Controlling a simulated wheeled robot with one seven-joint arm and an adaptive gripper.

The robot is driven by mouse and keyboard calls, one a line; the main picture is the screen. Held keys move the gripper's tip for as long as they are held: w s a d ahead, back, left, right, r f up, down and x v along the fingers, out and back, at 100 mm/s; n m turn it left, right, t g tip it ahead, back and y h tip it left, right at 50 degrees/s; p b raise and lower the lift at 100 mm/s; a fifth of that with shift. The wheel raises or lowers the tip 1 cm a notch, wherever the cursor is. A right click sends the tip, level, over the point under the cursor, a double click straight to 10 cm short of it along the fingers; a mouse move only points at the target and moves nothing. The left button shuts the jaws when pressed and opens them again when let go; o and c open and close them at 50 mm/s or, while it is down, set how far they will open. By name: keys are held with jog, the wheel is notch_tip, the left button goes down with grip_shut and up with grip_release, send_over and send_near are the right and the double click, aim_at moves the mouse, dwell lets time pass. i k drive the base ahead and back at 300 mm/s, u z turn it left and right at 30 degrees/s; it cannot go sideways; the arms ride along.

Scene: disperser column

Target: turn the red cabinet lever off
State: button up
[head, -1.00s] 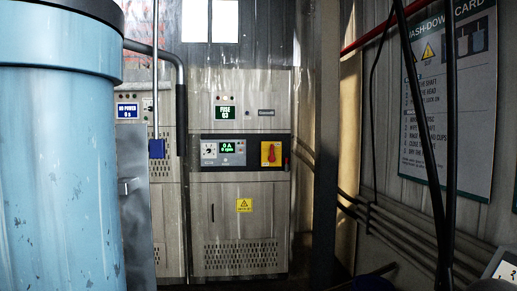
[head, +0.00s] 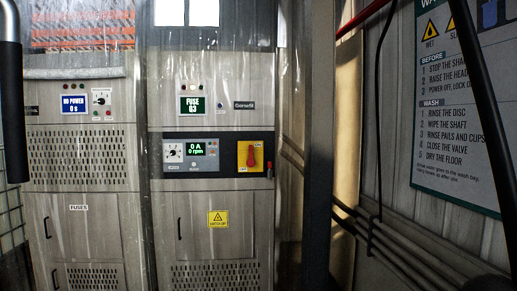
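The red cabinet lever (head: 252,156) sits on a yellow plate (head: 242,161) at the right end of a dark control panel (head: 211,166). The panel is on the front of the right-hand grey cabinet (head: 212,260). The lever's handle looks upright. The panel's screen (head: 198,149) reads 0 A, 0 rpm, with a dial to its left. The display above (head: 192,107) reads FUSE Q3. My gripper is not in view.
The left cabinet (head: 80,155) has a NO POWER display (head: 74,104) and a FUSES door. A dark post (head: 320,150) and wall pipes (head: 385,240) stand right of the cabinets. A wash-down sign (head: 465,100) hangs at the right. A dark cable crosses it.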

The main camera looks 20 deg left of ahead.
aim_at(250, 163)
jog(key=i, duration=0.8)
jog(key=u, duration=1.45)
jog(key=i, duration=2.5)
jog(key=z, duration=1.25)
